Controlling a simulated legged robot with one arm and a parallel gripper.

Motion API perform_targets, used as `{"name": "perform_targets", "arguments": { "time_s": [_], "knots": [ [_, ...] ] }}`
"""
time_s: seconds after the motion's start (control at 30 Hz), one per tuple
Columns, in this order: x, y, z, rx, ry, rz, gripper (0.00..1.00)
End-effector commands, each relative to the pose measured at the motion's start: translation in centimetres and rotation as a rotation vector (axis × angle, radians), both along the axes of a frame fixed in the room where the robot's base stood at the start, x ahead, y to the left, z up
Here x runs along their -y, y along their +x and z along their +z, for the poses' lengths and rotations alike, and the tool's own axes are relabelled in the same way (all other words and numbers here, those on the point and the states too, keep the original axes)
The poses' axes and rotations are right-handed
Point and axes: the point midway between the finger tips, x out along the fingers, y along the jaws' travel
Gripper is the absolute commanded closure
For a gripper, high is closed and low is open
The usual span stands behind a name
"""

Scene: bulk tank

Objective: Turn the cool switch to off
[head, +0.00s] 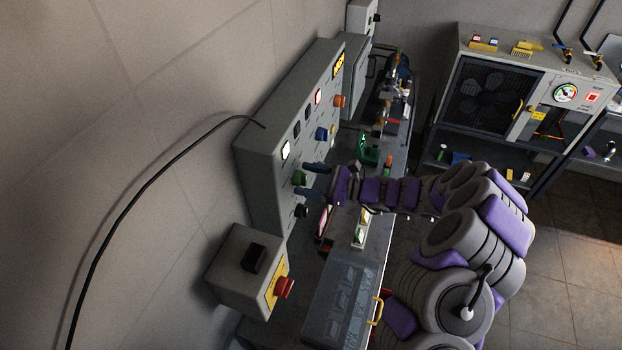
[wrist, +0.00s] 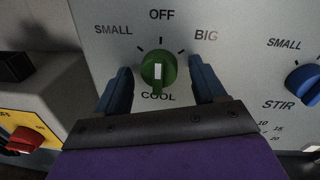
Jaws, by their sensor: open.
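The cool switch (wrist: 158,69) is a round green knob on a grey panel, labelled COOL below it. SMALL is marked at its upper left, OFF straight above and BIG at its upper right. Its white stripe stands about upright, in line with OFF. In the head view the green knob (head: 299,178) is at the panel's lower part. My gripper (wrist: 160,86) is open, with one blue finger on each side of the knob. A small gap shows between each finger and the knob. My gripper also shows at the panel in the head view (head: 315,179).
The blue STIR knob (wrist: 304,84) is to the right on the same panel (head: 262,165). A bench with several items runs alongside, and a cabinet (head: 487,92) stands at the back right.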

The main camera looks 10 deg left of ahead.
Motion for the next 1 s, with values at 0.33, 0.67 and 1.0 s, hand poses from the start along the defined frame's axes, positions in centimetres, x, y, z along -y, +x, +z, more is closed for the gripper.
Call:
{"name": "perform_targets", "arguments": {
  "time_s": [0.33, 0.67, 1.0],
  "knots": [
    [5.3, -0.1, 0.1, 0.0, 0.004, -0.006, 0.3],
    [12.4, -0.7, 0.0, -0.002, 0.002, -0.005, 0.3],
    [17.2, -0.9, 0.0, 0.0, 0.001, -0.003, 0.3]
  ]
}}
